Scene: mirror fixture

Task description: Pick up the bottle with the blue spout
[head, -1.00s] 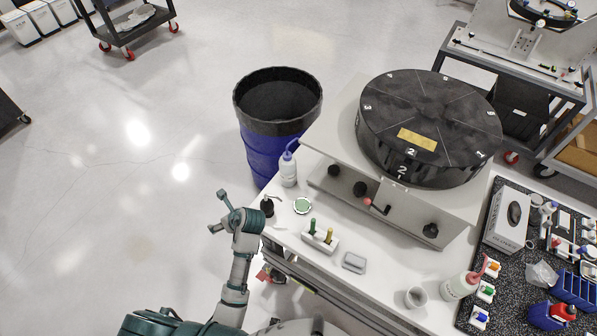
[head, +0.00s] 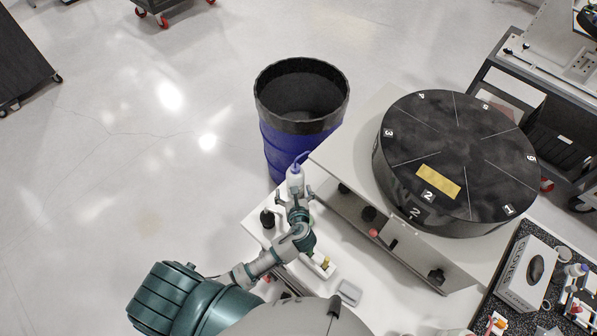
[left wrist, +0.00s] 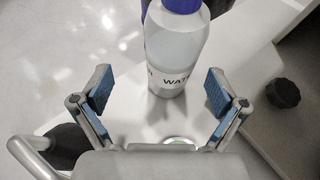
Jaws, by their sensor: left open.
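The bottle with the blue spout (head: 295,179) stands upright near the far left corner of the white table, beside the blue bin. In the left wrist view the bottle (left wrist: 178,48) has a blue-purple cap and a "WATER" label, partly cut off; its top is out of frame. My left gripper (head: 294,196) is open and empty, facing the bottle. In the left wrist view the blue-padded fingers stand apart, with the bottle just beyond and between them; I see no contact. My right gripper is not in view.
A small black bottle (head: 267,218) stands left of my left gripper. A small rack (head: 322,266) and a grey dish (head: 349,292) lie nearer. The large black numbered drum (head: 455,150) on its fixture fills the right. A blue bin (head: 290,140) stands behind the table.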

